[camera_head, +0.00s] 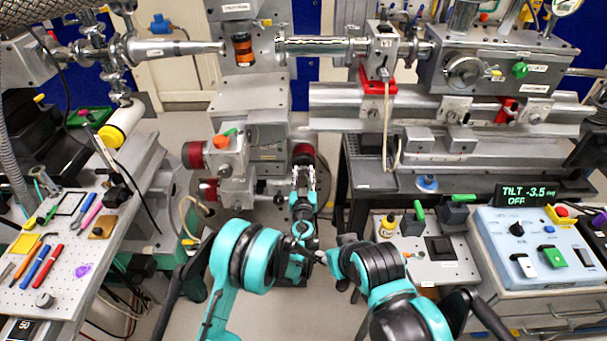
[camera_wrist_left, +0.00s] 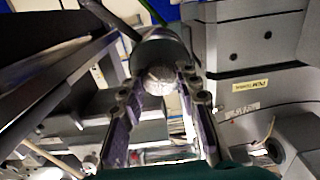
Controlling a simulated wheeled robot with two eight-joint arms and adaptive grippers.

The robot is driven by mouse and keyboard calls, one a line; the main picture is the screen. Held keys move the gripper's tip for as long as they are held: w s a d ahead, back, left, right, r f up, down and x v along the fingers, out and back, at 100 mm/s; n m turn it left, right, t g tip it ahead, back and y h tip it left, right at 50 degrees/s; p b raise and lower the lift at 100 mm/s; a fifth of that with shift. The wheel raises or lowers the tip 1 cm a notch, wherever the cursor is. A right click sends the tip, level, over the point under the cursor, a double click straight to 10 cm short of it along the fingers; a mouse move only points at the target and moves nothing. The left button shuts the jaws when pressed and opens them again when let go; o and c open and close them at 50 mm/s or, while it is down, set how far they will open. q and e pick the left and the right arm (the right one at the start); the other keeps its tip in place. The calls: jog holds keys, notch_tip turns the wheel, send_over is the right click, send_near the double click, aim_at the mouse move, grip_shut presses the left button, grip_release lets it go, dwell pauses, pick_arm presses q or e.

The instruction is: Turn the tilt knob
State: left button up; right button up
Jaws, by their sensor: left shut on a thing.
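My left gripper (camera_head: 305,171) reaches up to the middle of the grey stage column. In the left wrist view its two fingers (camera_wrist_left: 158,88) are shut on either side of a round grey knob (camera_wrist_left: 158,77), taken to be the tilt knob. In the head view a dark knob with a red ring (camera_head: 303,151) shows just above the fingers, which partly hide it. A display (camera_head: 530,194) at the right reads "TILT -3.5" and "OFF" in green.
Other red-ringed knobs (camera_head: 193,155) stick out left of the column. A tool board (camera_head: 50,262) stands at the left. A blue control box (camera_head: 535,245) with a dial and switches stands at the right. A cable (camera_head: 188,222) hangs left of my left arm.

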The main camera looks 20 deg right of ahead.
pick_arm(q)
jog(key=shift+m, duration=0.3)
jog(key=m, duration=0.5)
jog(key=shift+m, duration=0.4)
jog(key=m, duration=1.1)
jog(key=shift+f+m, duration=0.1)
jog(key=shift+m, duration=0.2)
jog(key=m, duration=0.5)
jog(key=shift+m, duration=0.4)
jog(key=o, duration=1.2)
jog(key=shift+c, duration=0.2)
